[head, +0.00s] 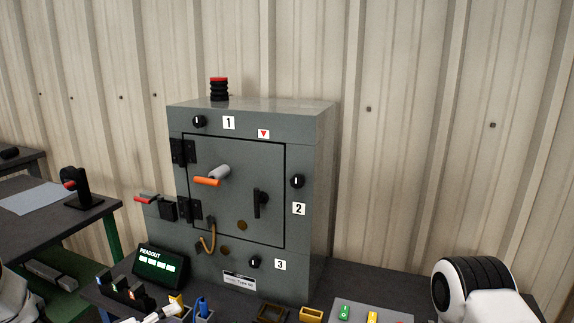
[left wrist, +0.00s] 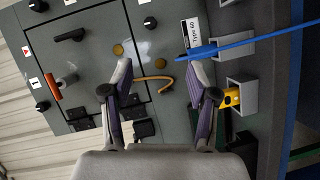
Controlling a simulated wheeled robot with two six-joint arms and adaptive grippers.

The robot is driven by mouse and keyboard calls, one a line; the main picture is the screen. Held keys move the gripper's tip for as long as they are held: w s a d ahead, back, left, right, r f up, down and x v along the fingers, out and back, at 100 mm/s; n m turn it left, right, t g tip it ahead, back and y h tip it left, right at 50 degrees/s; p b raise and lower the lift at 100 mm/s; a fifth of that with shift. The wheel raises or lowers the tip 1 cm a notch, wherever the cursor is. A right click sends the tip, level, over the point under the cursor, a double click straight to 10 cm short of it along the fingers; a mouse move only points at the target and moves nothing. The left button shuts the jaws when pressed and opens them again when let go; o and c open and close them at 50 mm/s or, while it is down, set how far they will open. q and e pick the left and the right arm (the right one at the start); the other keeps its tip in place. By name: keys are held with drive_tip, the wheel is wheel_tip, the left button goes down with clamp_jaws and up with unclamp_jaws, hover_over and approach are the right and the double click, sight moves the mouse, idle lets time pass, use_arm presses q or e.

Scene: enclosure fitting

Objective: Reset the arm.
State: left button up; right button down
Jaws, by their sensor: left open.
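My left gripper (left wrist: 161,75) is open in the left wrist view, its two fingers spread with nothing held between them. It faces the front of the grey enclosure (head: 320,150). A tan curved cord (left wrist: 155,78) on the enclosure shows between the fingers; how far it lies from them I cannot tell. The enclosure's door (head: 225,160) is shut and carries an orange-ended handle (head: 208,181) and a black latch (head: 261,203). My right arm shows at the lower right of the head view; its gripper is out of view.
A readout box (head: 161,266) stands at the enclosure's lower left. Small bins with a blue piece (head: 203,306) and a yellow piece (left wrist: 230,97) sit along the bench front. A green-and-yellow button panel (head: 357,314) lies to the right. A side table (head: 90,217) stands left.

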use_arm(q)
drive_tip(key=s+d+f+n+g+y+p, duration=0.1)
drive_tip(key=s+d+f+g+y+p, duration=0.15)
drive_tip(key=s+d+f, duration=0.35)
drive_tip(key=s+d+f+g+y+p, duration=0.25)
drive_tip(key=s+d+f, duration=0.2)
drive_tip(key=s, duration=0.35)
drive_tip(key=s+a+f+m+g+y, duration=0.1)
drive_tip(key=s+a+m+g+y, duration=0.2)
drive_tip(key=s, duration=0.7)
drive_tip(key=s+a+f+m+g+y, duration=0.2)
drive_tip(key=s+a+m+g+y, duration=0.1)
drive_tip(key=s, duration=0.8)
drive_tip(key=shift+s+a+f+m+g, duration=0.15)
drive_tip(key=shift+a+m+g, duration=0.45)
drive_tip(key=shift+a, duration=0.05)
drive_tip(key=shift+c, duration=0.3)
